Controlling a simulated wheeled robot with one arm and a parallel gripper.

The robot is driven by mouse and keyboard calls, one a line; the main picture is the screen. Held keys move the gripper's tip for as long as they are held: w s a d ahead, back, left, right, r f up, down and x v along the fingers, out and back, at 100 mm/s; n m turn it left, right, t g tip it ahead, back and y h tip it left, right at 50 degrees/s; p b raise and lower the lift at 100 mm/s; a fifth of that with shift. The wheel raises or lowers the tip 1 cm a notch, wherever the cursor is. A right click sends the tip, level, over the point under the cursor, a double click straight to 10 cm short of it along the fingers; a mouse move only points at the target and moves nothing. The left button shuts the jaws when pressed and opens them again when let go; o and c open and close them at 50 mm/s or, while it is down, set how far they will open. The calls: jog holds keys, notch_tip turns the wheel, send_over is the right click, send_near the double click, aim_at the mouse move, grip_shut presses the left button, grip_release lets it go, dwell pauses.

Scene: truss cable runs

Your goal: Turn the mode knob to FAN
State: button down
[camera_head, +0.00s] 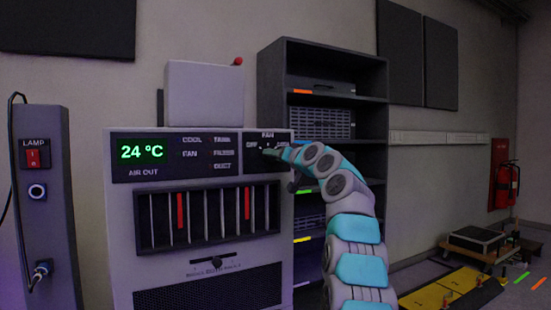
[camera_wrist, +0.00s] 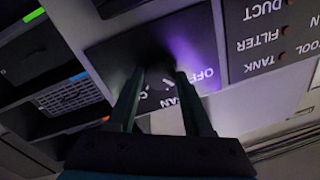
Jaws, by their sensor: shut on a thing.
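The mode knob (camera_wrist: 158,72) is a dark shape between my gripper's fingertips, on a dark panel lettered OFF, FAN and a third, partly covered word. My gripper (camera_wrist: 160,78) is shut on the knob, one finger on each side. In the head view, my gripper (camera_head: 270,151) reaches the knob panel (camera_head: 255,165) from the right, and its fingers hide the knob. The FAN label (camera_head: 267,135) shows above the fingertips and OFF to their left.
The air unit (camera_head: 120,240) has a green 24 °C display (camera_head: 142,152) and a vent grille with red strips. A lamp post (camera_head: 45,210) stands at left. A dark shelf rack (camera_head: 335,60) stands close behind my arm. A fire extinguisher (camera_head: 504,187) hangs at far right.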

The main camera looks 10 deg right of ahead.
jog(key=shift+m+t+p, duration=0.3)
jog(key=shift+m+p, duration=0.8)
jog(key=shift+m, duration=2.5)
jog(key=shift+c, duration=1.5)
grip_release()
jog(key=shift+s+f, duration=0.1)
jog(key=shift+s, duration=0.05)
jog(key=b+v, duration=0.2)
jog(key=v, duration=0.5)
jog(key=shift+s+b, duration=0.3)
jog(key=shift+d, duration=0.15)
